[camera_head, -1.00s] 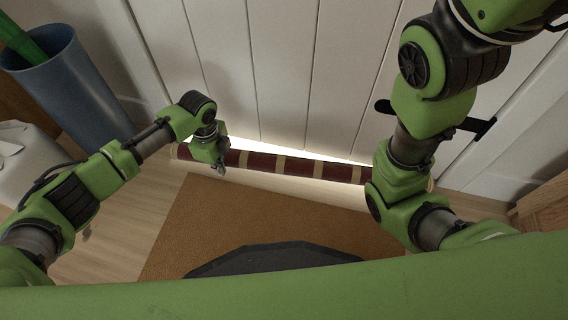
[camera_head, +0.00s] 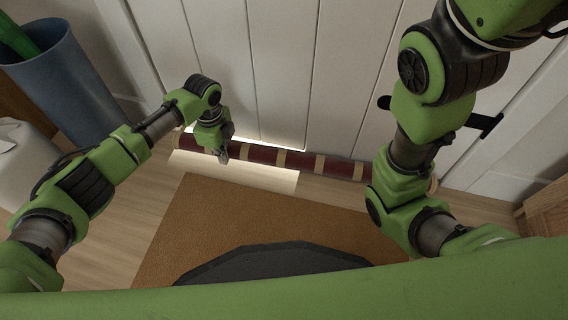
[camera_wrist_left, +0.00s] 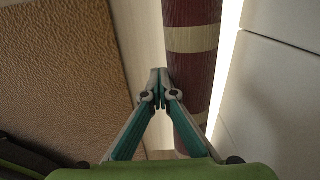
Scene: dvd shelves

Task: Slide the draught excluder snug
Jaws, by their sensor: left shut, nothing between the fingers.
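The draught excluder (camera_head: 302,161) is a dark red roll with beige bands, lying on the floor along the foot of the white door (camera_head: 285,70). Bright light shows between its left stretch and the door; its right stretch looks close against the door. In the left wrist view the excluder (camera_wrist_left: 193,75) has a bright strip on its door side. My left gripper (camera_head: 223,157) is shut and empty, at the excluder's room side towards its left end. In the wrist view its fingertips (camera_wrist_left: 159,76) are beside or touching the roll; contact is unclear. My right gripper is out of view.
A brown doormat (camera_head: 210,215) lies in front of the excluder, with a strip of wooden floor between. A blue bin (camera_head: 65,85) stands at the left, with a white object (camera_head: 22,165) below it. A wooden piece (camera_head: 545,212) is at the right edge.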

